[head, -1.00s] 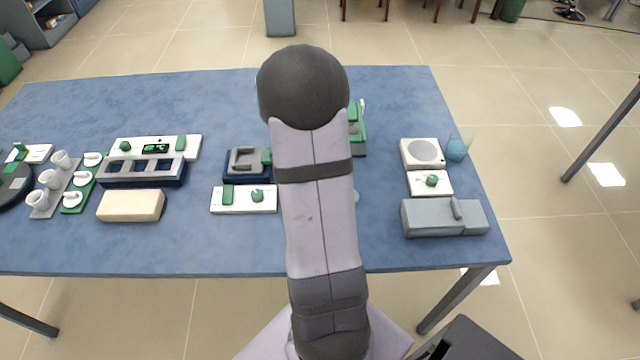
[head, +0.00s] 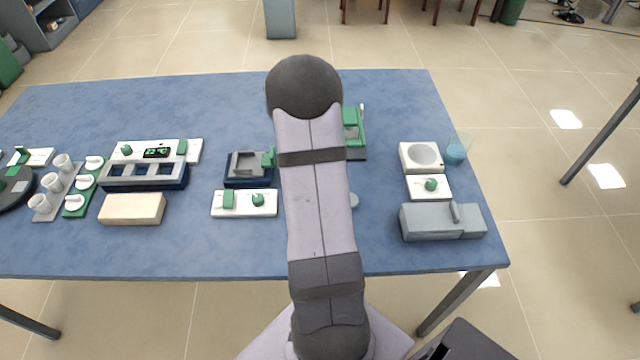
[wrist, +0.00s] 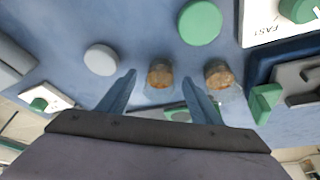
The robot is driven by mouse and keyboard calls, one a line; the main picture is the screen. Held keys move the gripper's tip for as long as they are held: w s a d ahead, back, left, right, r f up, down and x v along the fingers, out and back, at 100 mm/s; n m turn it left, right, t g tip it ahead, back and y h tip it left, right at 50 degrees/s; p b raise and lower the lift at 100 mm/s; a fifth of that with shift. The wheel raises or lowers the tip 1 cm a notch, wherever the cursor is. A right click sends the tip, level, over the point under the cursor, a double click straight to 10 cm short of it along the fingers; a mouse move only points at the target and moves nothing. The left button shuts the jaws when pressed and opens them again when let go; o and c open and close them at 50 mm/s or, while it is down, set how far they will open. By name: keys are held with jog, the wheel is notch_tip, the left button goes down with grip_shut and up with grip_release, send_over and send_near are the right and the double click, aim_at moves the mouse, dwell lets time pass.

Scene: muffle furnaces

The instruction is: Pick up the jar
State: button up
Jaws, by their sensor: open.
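Two clear jars with brown contents show in the wrist view: a left jar (wrist: 160,74) and a right jar (wrist: 221,77). The pictures do not tell which one is meant. My gripper (wrist: 158,75) is open. Its two blue-grey fingers point toward the left jar, which appears in the gap between the fingertips. I cannot tell whether it is between them in depth. The right jar is outside the right finger. In the head view my arm hides both jars and the gripper.
A green disc (wrist: 200,22) and a grey disc (wrist: 101,60) lie near the jars. A white panel (wrist: 262,22) and a dark-blue device (wrist: 262,75) are close on the right.

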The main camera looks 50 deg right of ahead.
jog(key=shift+x, duration=0.9)
jog(key=c, duration=1.2)
jog(key=shift+r, duration=0.1)
notch_tip(320, 180, up, 10)
jog(key=shift+s+r+p, duration=0.1)
jog(key=shift+s+p, duration=0.05)
jog(key=shift+p, duration=0.55)
